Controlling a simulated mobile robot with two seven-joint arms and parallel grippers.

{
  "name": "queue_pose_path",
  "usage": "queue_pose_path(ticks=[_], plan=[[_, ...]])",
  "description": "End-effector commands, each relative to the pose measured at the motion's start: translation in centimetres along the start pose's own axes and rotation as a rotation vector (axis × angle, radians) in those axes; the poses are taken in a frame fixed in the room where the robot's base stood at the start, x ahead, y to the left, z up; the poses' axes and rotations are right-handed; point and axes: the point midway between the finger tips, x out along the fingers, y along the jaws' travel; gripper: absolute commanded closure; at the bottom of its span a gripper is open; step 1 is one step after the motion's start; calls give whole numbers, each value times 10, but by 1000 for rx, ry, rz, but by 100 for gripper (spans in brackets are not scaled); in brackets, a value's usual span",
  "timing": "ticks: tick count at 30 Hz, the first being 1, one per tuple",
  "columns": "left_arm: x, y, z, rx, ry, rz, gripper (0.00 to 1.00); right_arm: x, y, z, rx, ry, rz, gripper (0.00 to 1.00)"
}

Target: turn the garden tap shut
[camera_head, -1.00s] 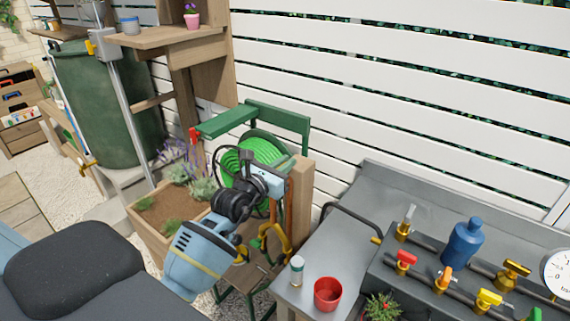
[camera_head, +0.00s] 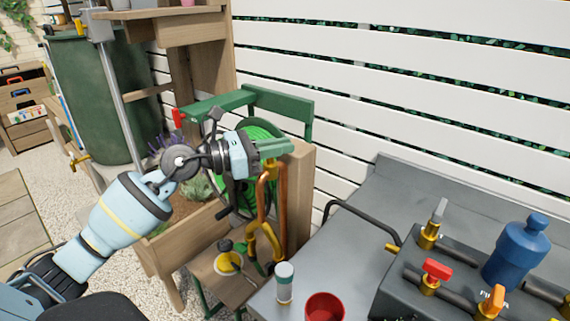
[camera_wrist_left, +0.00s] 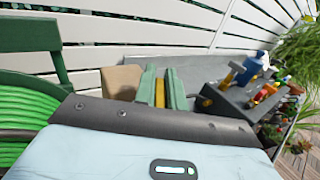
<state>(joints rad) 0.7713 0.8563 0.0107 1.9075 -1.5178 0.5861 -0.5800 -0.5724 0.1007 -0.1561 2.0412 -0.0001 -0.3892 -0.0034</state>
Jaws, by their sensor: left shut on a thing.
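The garden tap stands on a copper pipe (camera_head: 281,205) against a wooden post (camera_head: 300,190). My left gripper (camera_head: 272,149) reaches over the top of the pipework, beside the post. In the left wrist view, its two green fingers (camera_wrist_left: 162,88) are shut on a narrow brass piece (camera_wrist_left: 160,94), which looks like the tap's handle. Most of the handle is hidden by the fingers, so its turn angle cannot be told. A brass spout (camera_head: 266,236) bends down below. My right gripper is out of view.
A green hose reel (camera_head: 262,132) sits close behind my left wrist.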

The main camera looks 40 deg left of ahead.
Motion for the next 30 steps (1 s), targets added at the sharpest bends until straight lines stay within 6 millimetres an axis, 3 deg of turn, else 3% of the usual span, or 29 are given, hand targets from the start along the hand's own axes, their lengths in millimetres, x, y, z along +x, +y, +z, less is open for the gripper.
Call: queue_pose_path(ticks=[3,15,30], plan=[[0,0,-7,2,1,-72,100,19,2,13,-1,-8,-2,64],[-1,-5,-2,-2,-4,-365,100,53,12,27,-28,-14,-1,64],[-5,-12,2,-1,-7,-810,100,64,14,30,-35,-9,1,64]])
